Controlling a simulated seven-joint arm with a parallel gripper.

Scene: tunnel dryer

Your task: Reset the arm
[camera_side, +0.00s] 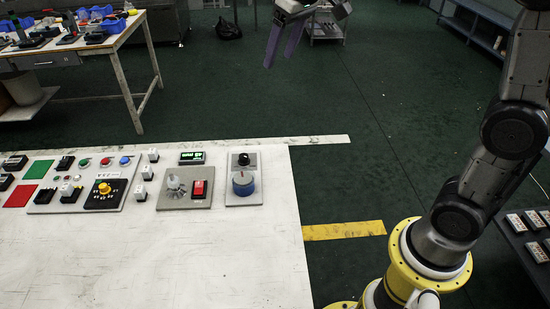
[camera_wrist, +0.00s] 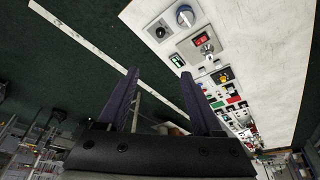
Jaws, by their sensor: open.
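My gripper (camera_side: 285,45) is at the top middle of the side view, raised in the air beyond the far edge of the white table. Its two purple fingers are apart and point downward with nothing between them. In the wrist view my gripper (camera_wrist: 158,103) also shows its fingers spread and empty. Most of the wrist above it is cut off by the top of the side view.
A white table (camera_side: 200,265) carries control panels, including a blue knob (camera_side: 243,184), a red switch (camera_side: 198,188) and a yellow-based dial (camera_side: 105,190). A workbench (camera_side: 124,35) with blue bins stands behind left. The green floor (camera_side: 370,130) between is mostly clear.

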